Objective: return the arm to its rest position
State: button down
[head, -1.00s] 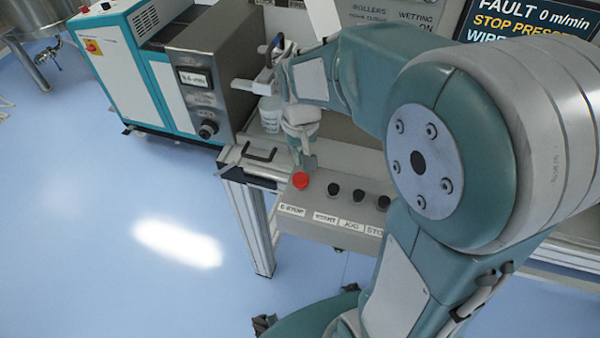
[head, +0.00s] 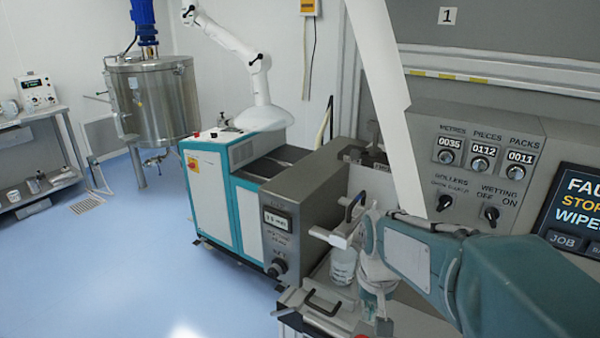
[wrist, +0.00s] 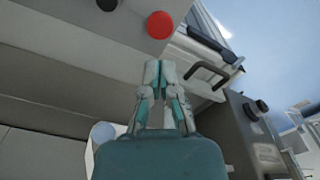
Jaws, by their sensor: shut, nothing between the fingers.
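My arm (head: 500,275) reaches in from the lower right of the head view, bent at the wrist over the machine's control area. A red button (wrist: 160,25) lies just beyond the tips in the wrist view. Only a sliver of it shows at the bottom edge of the head view. I cannot tell the exact gap between tips and panel.
A grey box with a dial (head: 290,235) and a black-handled drawer (head: 322,303) stand close left of my gripper. A white sheet (head: 385,100) hangs behind it. A knob panel (head: 470,165) and a screen (head: 575,215) are at right. Open blue floor (head: 170,260) lies left.

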jog(key=s+r+n+t, duration=0.1)
jog(key=s+r+t, duration=0.4)
jog(key=s, duration=0.8)
jog(key=shift+s+r, duration=0.15)
jog(key=shift+r, duration=0.6)
dwell(0.8)
